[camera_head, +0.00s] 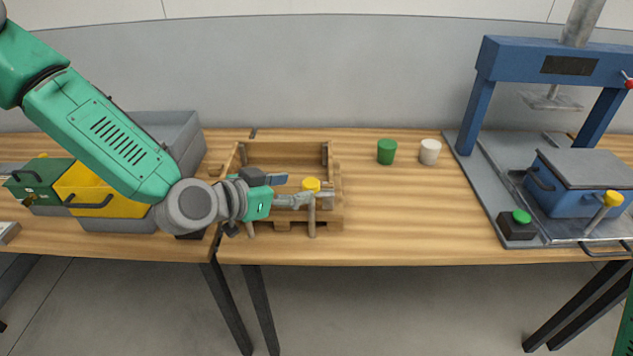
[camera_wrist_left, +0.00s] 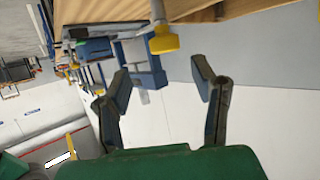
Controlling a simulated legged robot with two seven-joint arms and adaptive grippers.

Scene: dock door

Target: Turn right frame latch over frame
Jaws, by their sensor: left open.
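A wooden frame (camera_head: 337,207) stands on the bench at centre left, in front of the wall. A latch with a yellow knob (camera_head: 311,184) shows at its front right on an upright post; it also shows in the left wrist view (camera_wrist_left: 164,40), beyond the fingers. My left gripper (camera_head: 327,198) reaches in from the left, low over the front of the frame, with its fingers beside the knob. Its fingers (camera_wrist_left: 161,73) are spread with nothing between them. The gripper hides part of the frame and latch, so I cannot tell contact. My right gripper is not seen.
A green cylinder (camera_head: 387,151) and a white cylinder (camera_head: 430,152) stand right of the frame. A blue press (camera_head: 482,95) with a blue box (camera_head: 569,190) is at the right. Yellow (camera_head: 98,190) and green (camera_head: 42,184) bins stand at the left.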

